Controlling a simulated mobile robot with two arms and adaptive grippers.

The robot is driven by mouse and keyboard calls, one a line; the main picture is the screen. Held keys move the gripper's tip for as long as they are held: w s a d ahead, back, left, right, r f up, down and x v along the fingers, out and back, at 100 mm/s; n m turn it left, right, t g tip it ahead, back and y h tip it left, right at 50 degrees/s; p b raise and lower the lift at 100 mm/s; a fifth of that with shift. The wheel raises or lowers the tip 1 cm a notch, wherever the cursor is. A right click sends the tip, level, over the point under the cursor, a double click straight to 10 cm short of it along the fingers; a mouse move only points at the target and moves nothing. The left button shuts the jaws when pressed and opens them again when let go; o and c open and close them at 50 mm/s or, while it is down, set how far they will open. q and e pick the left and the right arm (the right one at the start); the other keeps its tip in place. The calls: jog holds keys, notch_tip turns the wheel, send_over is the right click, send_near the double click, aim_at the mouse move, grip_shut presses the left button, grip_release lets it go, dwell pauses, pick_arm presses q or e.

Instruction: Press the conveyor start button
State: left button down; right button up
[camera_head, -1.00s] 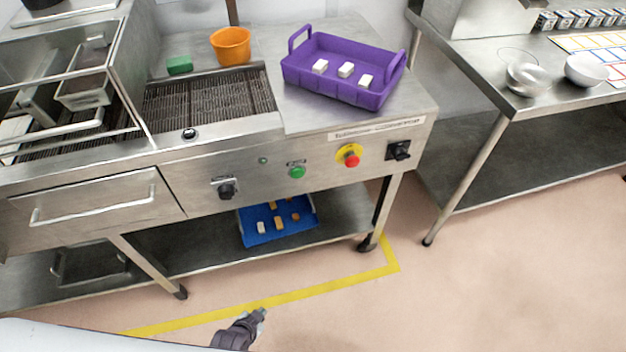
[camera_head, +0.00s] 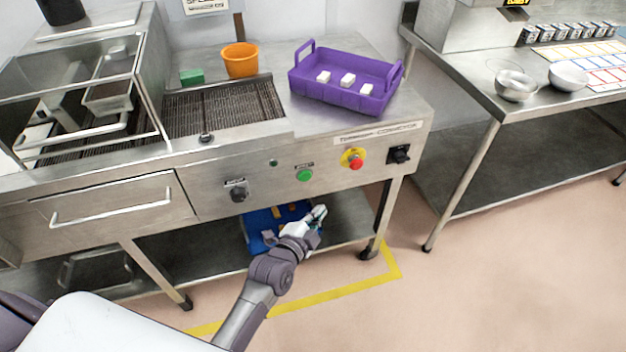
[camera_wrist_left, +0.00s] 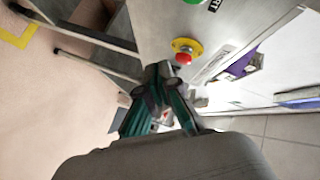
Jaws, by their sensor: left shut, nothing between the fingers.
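The green start button (camera_head: 304,175) is on the front panel (camera_head: 335,172) of the conveyor, left of the red emergency stop on its yellow plate (camera_head: 354,159). My left gripper (camera_head: 319,214) is shut and empty, below the green button in the head view and apart from the panel. In the left wrist view, the gripper fingers (camera_wrist_left: 160,100) show in the middle, with the red stop (camera_wrist_left: 184,58) just above them. A part of a green button (camera_wrist_left: 192,2) shows at that view's top edge. My right gripper is in neither view.
A black knob (camera_head: 238,191) and a black switch (camera_head: 399,154) stick out of the same panel. A purple crate (camera_head: 340,96) with white blocks and an orange bucket (camera_head: 240,60) stand on top. A blue tray (camera_head: 258,222) lies on the lower shelf, partly hidden by my arm.

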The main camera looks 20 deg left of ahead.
aim_at(311, 177)
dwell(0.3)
pick_arm(q)
jog(key=w+a+b, duration=0.4)
jog(key=w+a, duration=0.1)
jog(key=w, duration=0.2)
jog(key=shift+w, duration=0.2)
dwell(1.5)
jog(key=shift+w+a, duration=0.2)
jog(key=shift+w, duration=0.15)
jog(key=shift+w+a, duration=0.25)
jog(key=shift+w, duration=0.1)
dwell(0.6)
jog(key=shift+s+d, duration=0.1)
jog(key=shift+s, duration=0.05)
jog(key=shift+s+d+p, duration=0.4)
jog(key=shift+s+p, duration=0.05)
jog(key=shift+s, duration=0.15)
